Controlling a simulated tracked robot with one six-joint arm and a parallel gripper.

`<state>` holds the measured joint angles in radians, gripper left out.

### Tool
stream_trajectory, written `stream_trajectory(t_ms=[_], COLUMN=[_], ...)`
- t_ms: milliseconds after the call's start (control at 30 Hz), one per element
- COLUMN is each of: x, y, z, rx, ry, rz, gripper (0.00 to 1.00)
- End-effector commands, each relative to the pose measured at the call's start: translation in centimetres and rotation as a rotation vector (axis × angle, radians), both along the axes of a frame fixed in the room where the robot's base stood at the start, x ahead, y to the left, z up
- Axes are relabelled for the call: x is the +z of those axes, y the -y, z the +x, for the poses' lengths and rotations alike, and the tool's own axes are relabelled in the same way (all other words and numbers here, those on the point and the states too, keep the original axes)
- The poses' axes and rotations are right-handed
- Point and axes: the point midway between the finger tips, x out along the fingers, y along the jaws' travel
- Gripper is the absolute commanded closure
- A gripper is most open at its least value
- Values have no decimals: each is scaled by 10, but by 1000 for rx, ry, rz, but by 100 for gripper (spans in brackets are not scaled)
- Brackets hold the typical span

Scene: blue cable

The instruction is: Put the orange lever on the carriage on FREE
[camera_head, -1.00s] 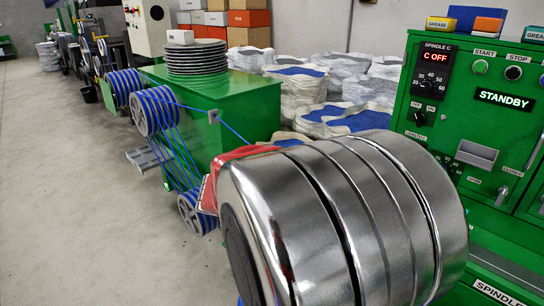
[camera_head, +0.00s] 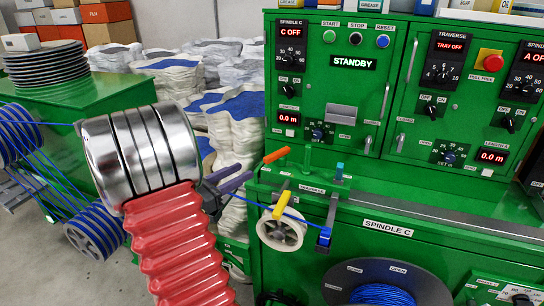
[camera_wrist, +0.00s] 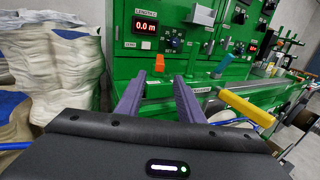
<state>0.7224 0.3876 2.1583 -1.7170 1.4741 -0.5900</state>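The orange lever (camera_head: 277,155) sticks out at the left end of the green ledge below the control panel.
A blue clamp block (camera_head: 325,236) holds the blue cable right of the pulley. A dark reel (camera_head: 385,284) of blue cable sits below. The green panel (camera_head: 340,75) reads STANDBY and stands behind the ledge. White sacks (camera_head: 232,130) are at the left.

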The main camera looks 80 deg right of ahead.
Motion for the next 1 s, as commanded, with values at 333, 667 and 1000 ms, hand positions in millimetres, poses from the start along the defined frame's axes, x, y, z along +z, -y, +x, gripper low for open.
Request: stream_trajectory(t_ms=[333, 667, 1000], x=[0, -1, 0], y=[10, 47, 91], z=[-7, -30, -57], rx=[-2, -4, -4], ry=[2, 2, 2], rz=[0, 1, 1], gripper=[66, 66, 66])
